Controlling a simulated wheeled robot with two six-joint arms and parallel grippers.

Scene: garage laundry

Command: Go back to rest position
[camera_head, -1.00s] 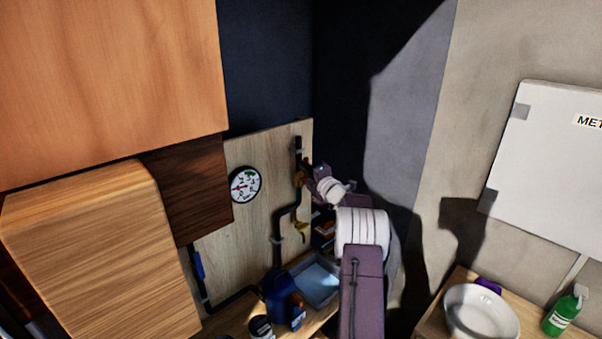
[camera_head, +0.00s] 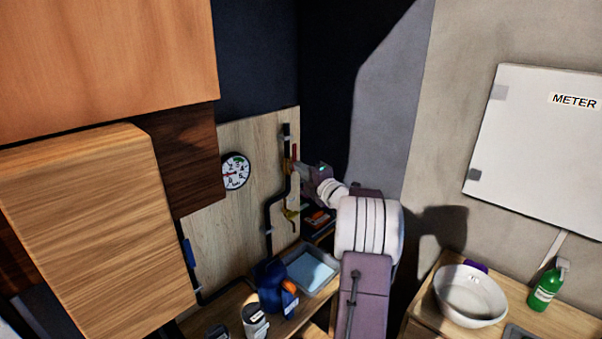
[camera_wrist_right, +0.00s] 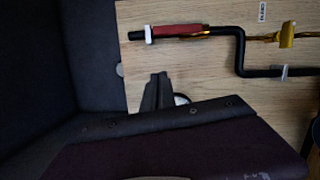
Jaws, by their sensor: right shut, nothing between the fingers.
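My right gripper (camera_head: 303,170) is near the wooden pipe board (camera_head: 255,135) on the far wall, at the end of my right arm, which comes up from the bottom of the head view. In the right wrist view its fingers (camera_wrist_right: 160,92) are together with nothing between them, in front of the board and apart from the red-sleeved part (camera_wrist_right: 178,30) of the black pipe (camera_wrist_right: 240,50). My left gripper is not in view.
A round gauge (camera_head: 236,171) hangs on the board. A blue jug (camera_head: 271,285), a tray (camera_head: 312,270) and cans stand below. Wooden cabinets (camera_head: 80,220) fill the left. A white bowl (camera_head: 470,297) and green bottle (camera_head: 546,286) stand right, under a METER box (camera_head: 540,150).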

